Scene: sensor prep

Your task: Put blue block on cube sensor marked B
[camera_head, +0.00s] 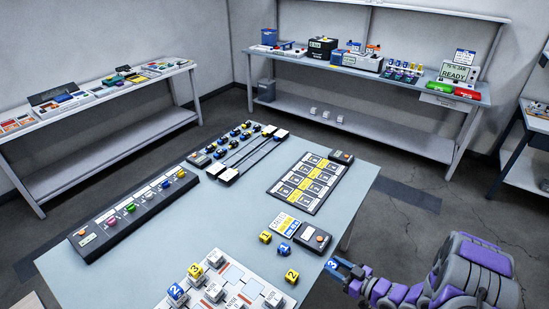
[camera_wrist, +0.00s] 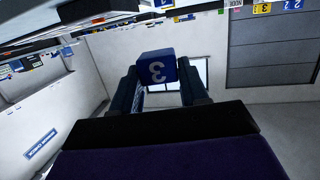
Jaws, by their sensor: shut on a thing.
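My gripper (camera_head: 342,267) is shut on a blue block (camera_head: 331,264) marked 3, off the right side of the near table. A pale board (camera_head: 230,264) with several white cube sensors (camera_head: 215,258) lies at the table's front edge. Their letters are too small to read, so I cannot tell which is B. Another blue block (camera_head: 176,293) marked 2 and a yellow block (camera_head: 195,271) stand on cubes at the board's left.
Loose blocks lie right of the board: yellow (camera_head: 265,237), blue (camera_head: 284,248) and yellow (camera_head: 291,276). A long button panel (camera_head: 135,213) lies at the left. The middle of the table (camera_head: 220,220) is clear.

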